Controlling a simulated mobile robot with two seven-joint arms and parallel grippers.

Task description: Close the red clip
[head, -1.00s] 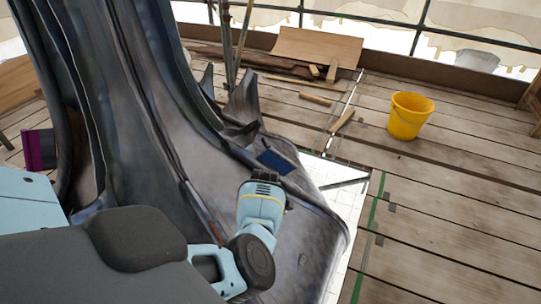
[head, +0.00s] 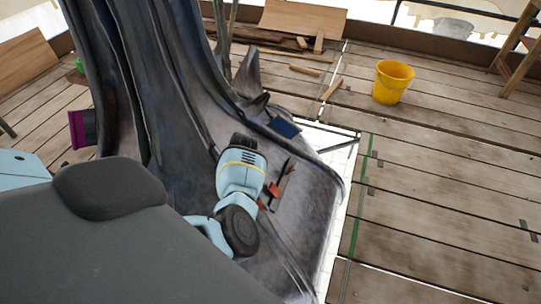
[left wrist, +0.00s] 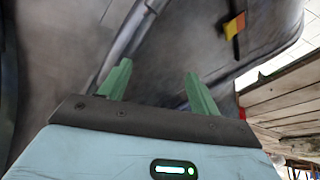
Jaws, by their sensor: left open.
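In the head view the red clip (head: 273,189) shows as a small red piece on a dark strip, on the grey metal skirt of the spire, just right of my left wrist. My left arm hides part of it, and I cannot tell how far it stands open. In the left wrist view my left gripper (left wrist: 158,85) has its two green fingers wide apart with nothing between them. An orange and yellow piece (left wrist: 234,26) on a dark strip lies beyond the fingers, up and right; I cannot tell whether it is the same clip. My right gripper is not in view.
A blue piece (head: 284,127) sits higher on the skirt and a purple one (head: 82,128) at its left side. A yellow bucket (head: 392,82) stands on the plank deck (head: 430,190). Wood offcuts (head: 305,70) lie at the back. The deck on the right is mostly clear.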

